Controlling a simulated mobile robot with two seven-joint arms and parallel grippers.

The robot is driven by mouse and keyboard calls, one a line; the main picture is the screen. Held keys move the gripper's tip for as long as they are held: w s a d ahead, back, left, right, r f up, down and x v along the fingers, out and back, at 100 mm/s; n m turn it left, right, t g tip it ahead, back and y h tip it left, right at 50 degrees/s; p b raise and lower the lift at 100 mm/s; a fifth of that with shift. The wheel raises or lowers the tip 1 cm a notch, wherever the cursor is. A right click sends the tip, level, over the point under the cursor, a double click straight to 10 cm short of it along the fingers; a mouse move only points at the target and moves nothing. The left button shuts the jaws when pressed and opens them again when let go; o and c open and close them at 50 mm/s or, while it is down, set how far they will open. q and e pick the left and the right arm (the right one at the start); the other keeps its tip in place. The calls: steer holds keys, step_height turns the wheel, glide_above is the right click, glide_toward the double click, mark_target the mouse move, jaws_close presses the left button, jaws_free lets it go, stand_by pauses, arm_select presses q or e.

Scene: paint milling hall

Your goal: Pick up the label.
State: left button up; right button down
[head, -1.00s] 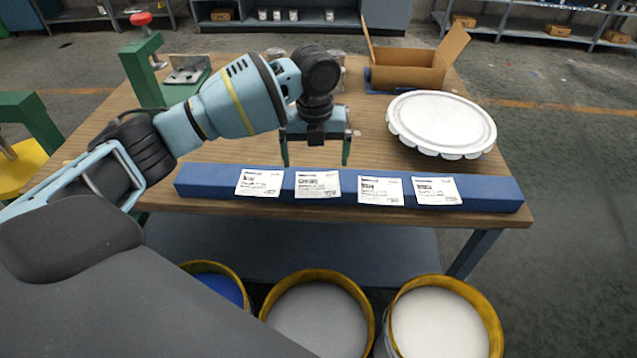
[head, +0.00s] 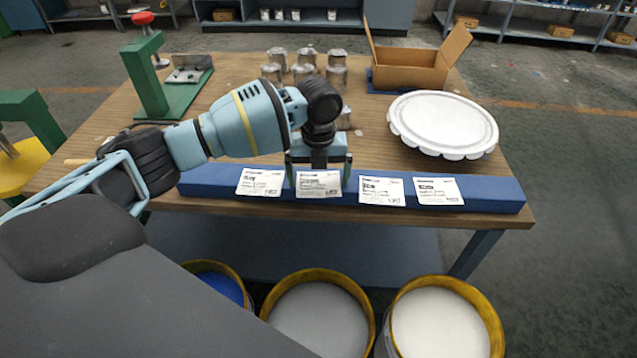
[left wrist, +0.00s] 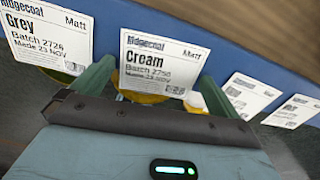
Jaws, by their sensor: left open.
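Several white printed labels lie in a row on a blue bar along the table's front edge. The second from the left, the Cream label (head: 318,187), reads "Ridgecoal Cream" in the left wrist view (left wrist: 160,58). My left gripper (head: 320,178) is open and empty, right at this label, with one finger toward each side of it. I cannot tell whether the fingers touch it. The Grey label (head: 260,182) is to the left of it. Two more labels (head: 381,191) (head: 438,191) lie to the right. My right gripper is out of view.
The blue bar (head: 490,196) runs along the wooden table (head: 385,145). A white scalloped lid (head: 443,122), an open cardboard box (head: 410,70), metal cans (head: 336,75) and a green press (head: 150,75) stand behind. Yellow-rimmed buckets (head: 320,275) stand on the floor in front.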

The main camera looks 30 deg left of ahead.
mark_target(317, 185)
arm_select(q)
steer(key=c, duration=0.7)
steer(key=shift+f, duration=0.1)
steer(key=shift+r, duration=0.4)
steer(key=r, duration=0.3)
steer(key=shift+s, duration=0.25)
steer(key=s+r+p, duration=0.1)
steer(key=s, duration=1.4)
steer(key=shift+s+a+r, duration=0.2)
steer(key=shift+s+r, duration=0.05)
